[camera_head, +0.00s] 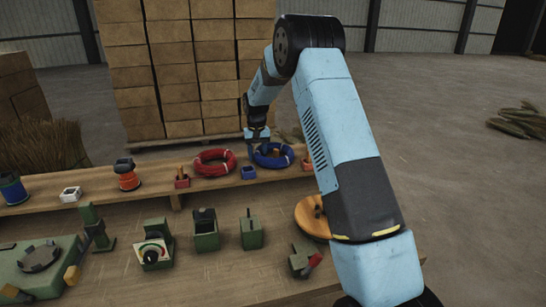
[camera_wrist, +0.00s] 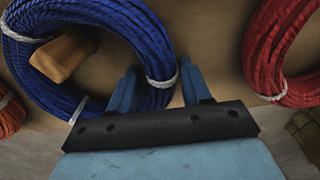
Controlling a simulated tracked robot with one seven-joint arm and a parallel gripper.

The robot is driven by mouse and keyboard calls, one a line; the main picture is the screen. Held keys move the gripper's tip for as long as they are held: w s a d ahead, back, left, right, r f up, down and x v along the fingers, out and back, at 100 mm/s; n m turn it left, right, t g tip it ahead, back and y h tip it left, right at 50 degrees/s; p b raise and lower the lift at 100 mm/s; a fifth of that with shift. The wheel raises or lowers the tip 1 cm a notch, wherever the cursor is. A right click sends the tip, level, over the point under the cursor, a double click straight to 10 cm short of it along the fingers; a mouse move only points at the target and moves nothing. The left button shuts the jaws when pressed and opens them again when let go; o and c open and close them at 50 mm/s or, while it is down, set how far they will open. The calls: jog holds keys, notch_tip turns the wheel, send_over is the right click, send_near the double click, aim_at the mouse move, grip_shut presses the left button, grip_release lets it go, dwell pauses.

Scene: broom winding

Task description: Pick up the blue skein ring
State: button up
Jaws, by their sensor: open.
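The blue skein ring (camera_head: 274,164) lies on the raised wooden shelf at the back of the bench, right of the red ring. In the wrist view the blue ring (camera_wrist: 150,42) fills the upper left, with white ties and a wooden peg (camera_wrist: 64,55) inside its loop. My gripper (camera_head: 262,144) is pointing down at the blue ring. In the wrist view my gripper (camera_wrist: 160,88) is open, with the ring's tied side between its fingers. The left finger is on the loop's inner side and the right finger is outside. I cannot tell whether they touch the ring.
Green fixtures (camera_head: 206,230) and an orange disc (camera_head: 310,219) stand on the lower bench. Stacked boxes (camera_head: 180,60) rise behind. Open floor lies right.

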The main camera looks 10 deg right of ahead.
jog(key=shift+c, duration=0.5)
grip_shut()
jog(key=shift+r, duration=0.1)
